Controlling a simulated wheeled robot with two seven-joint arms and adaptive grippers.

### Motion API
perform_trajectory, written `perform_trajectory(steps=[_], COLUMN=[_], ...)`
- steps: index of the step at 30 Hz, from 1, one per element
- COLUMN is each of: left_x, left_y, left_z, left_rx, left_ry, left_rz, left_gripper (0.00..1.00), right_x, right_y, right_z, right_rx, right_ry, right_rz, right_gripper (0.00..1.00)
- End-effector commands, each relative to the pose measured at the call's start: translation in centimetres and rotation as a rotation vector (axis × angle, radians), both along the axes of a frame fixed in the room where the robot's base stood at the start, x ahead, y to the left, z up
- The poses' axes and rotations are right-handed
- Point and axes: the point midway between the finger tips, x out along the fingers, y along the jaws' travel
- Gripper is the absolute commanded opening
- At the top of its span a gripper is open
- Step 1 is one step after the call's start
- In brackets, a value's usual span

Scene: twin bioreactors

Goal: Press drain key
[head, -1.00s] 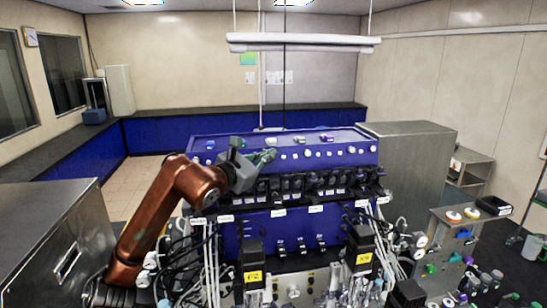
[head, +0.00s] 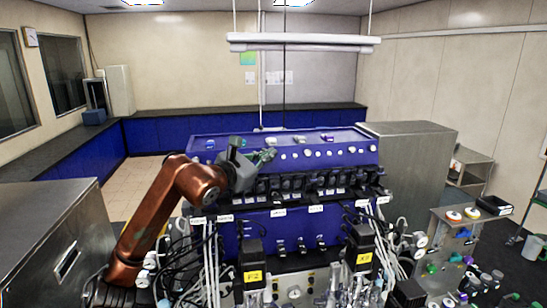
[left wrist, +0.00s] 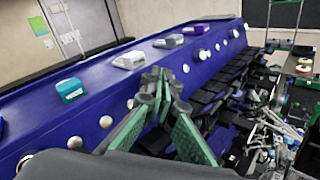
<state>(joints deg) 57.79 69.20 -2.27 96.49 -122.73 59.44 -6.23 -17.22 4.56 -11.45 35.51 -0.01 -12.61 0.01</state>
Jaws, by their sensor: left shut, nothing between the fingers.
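The blue twin-bioreactor console (head: 340,148) stands in the middle of the head view, with a row of pale round knobs along its upper face. My left gripper (head: 270,155) is in front of this face at its left part. In the left wrist view the green-padded fingers (left wrist: 160,82) are closed together with nothing held, their tips close to the row of knobs (left wrist: 186,68). I cannot tell whether they touch the console. No label reading "drain" is legible, so I cannot tell which key is the drain key. My right gripper does not show.
Small cases, one teal (left wrist: 70,91), lie on the console's sloping top. Below the knobs is a row of black modules (head: 300,186), with many tubes and cables under it. Steel cabinets stand left (head: 62,235) and right (head: 415,150). The air above the console is clear up to the hanging lamp (head: 300,41).

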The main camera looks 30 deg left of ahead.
Motion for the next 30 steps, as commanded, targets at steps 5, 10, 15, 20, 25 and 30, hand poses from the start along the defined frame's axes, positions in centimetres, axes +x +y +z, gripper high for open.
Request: perform_trajectory(steps=[5,10,15,20,25,30], left_x=[0.02,0.13,0.29,0.29,-0.09,-0.63], left_y=[0.04,0.14,0.26,0.26,-0.06,-0.43], left_z=[0.0,-0.05,-0.13,-0.14,-0.04,0.07], left_rx=[0.0,0.0,-0.001,0.0,0.002,0.001], left_ry=[0.001,0.0,0.002,0.002,0.0,0.002], left_rz=[0.0,0.001,0.001,0.001,0.0,0.001], left_gripper=[0.0,0.0,0.0,0.0,0.0,0.0], right_x=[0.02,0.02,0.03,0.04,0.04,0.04], right_y=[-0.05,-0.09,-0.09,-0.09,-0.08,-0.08], right_z=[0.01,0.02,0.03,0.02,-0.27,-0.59], right_rx=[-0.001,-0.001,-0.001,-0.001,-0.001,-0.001], right_ry=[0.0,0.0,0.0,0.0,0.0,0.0], right_rz=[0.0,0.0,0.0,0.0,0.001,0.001], right_gripper=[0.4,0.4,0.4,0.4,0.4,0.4])
